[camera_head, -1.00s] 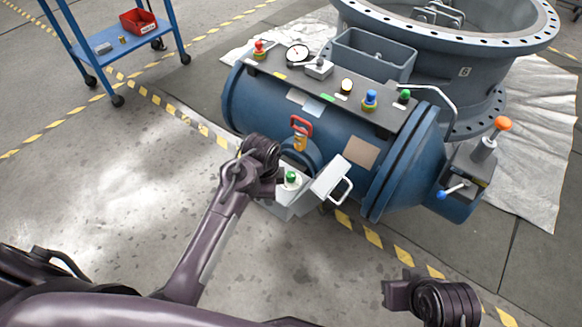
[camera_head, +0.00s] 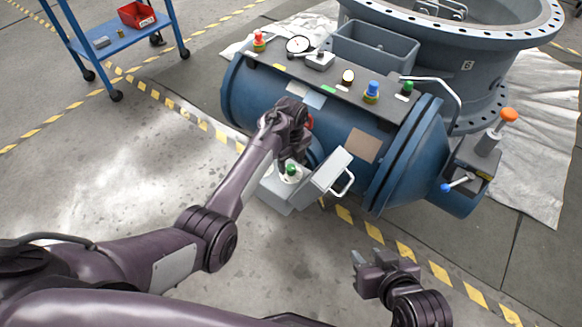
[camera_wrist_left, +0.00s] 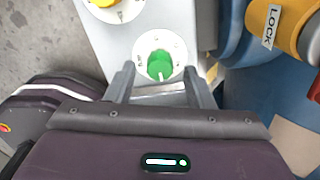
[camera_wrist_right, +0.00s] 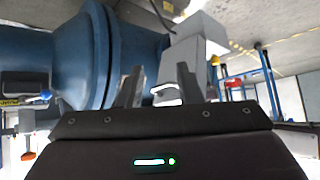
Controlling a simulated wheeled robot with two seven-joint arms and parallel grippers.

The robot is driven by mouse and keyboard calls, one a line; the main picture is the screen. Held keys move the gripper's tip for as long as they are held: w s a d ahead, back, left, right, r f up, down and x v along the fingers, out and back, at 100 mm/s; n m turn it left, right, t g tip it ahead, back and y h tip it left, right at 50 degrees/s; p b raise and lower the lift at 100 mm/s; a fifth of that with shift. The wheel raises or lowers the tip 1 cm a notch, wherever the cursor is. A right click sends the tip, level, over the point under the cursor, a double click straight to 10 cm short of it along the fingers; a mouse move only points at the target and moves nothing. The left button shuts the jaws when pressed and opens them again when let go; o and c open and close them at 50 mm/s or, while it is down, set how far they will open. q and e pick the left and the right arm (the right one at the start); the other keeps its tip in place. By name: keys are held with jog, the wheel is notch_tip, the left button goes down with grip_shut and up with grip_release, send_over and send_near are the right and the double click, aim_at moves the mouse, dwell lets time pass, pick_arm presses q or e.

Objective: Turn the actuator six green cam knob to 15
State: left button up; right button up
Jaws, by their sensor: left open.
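The green cam knob (camera_head: 290,168) sits on a white round dial on the grey actuator box (camera_head: 283,192), whose lid stands open at its right. In the left wrist view the green knob (camera_wrist_left: 160,65) shows a pale pointer line; the dial marks are too small to read. My left gripper (camera_wrist_left: 159,82) is open, with its fingertips on either side of the lower part of the dial. I cannot tell whether they touch the knob. My right gripper (camera_head: 367,265) is open and empty, low and in front of the blue actuator cylinder (camera_head: 335,125).
The open lid (camera_head: 328,172) with its white handle is close to the right of the knob. A yellow knob (camera_wrist_left: 103,3) is on the same box. The blue cart (camera_head: 120,40) is far left.

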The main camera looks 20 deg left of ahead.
pick_arm(q)
jog(key=shift+f, duration=0.85)
pick_arm(e)
jog(key=w+r+t, duration=0.1)
jog(key=w+r, duration=0.1)
jog(key=r, duration=0.1)
jog(key=w+a+r+t, duration=0.1)
jog(key=shift+w+r+t+y, duration=0.25)
jog(key=shift+w+t+y, duration=0.05)
jog(key=shift+y, duration=0.1)
